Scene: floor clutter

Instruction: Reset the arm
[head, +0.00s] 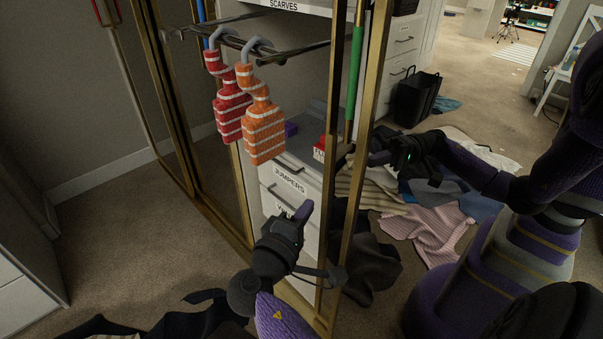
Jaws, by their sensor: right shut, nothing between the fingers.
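My right arm comes in from the right edge, and its black gripper (372,157) points left, close to the gold frame post of the wardrobe (360,190). It is shut and holds nothing. My left gripper (300,232) is in the lower middle, on a purple forearm rising from the bottom edge, in front of the wardrobe opening. Its finger opening is hard to make out. I see nothing held in it.
Red (231,105) and orange (264,130) striped garments hang from a rail. White drawers (290,190) stand inside the wardrobe. Clothes (435,225) litter the floor at right, with dark cloth (180,318) at bottom left. A black bag (415,98) stands behind. Carpet (130,235) at left is clear.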

